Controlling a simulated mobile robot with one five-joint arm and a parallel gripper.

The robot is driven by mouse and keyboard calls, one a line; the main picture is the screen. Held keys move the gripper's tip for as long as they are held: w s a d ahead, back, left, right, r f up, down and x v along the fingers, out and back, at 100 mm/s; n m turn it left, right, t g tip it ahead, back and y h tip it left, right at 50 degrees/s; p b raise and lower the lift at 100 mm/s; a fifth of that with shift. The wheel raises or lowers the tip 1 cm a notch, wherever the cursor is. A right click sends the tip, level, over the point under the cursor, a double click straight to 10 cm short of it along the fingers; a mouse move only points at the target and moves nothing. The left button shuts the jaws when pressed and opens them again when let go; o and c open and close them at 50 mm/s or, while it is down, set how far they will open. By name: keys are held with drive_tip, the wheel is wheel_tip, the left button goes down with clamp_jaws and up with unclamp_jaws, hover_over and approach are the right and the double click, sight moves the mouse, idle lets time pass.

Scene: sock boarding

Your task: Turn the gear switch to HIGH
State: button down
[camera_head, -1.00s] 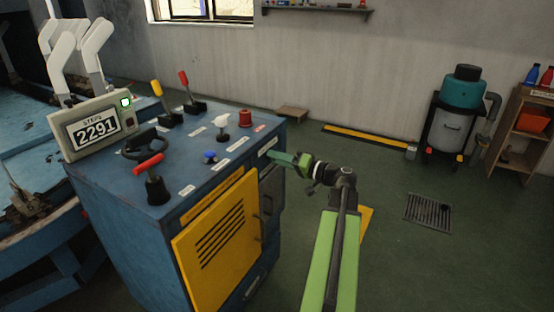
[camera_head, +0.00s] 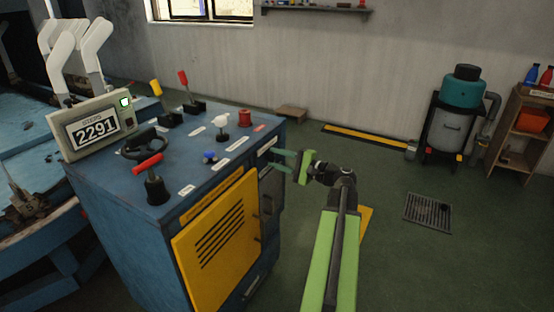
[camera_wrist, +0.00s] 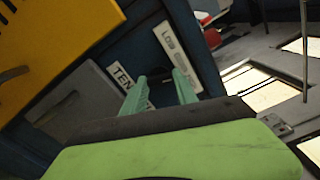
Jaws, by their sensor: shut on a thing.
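The blue machine cabinet (camera_head: 140,250) stands at the left, and my gripper (camera_head: 279,160) reaches its right side face just below the top edge. In the wrist view, my gripper (camera_wrist: 158,78) has its two green fingers on either side of a small dark knob (camera_wrist: 156,73), which appears to be the gear switch. The knob is mostly hidden between the fingertips. A white label reading LOW (camera_wrist: 180,60) lies to the right of it. Another label, partly covered and starting with TEN (camera_wrist: 127,82), lies to the left. No HIGH marking is readable.
Open floor lies right of the cabinet.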

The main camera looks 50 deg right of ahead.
drive_tip(key=m, duration=0.5)
idle(0.6)
drive_tip(key=c, duration=1)
unclamp_jaws()
drive_tip(key=shift+o, duration=0.2)
drive_tip(key=v, duration=1.7)
drive_tip(key=shift+s, duration=0.25)
drive_tip(key=shift+f, duration=0.15)
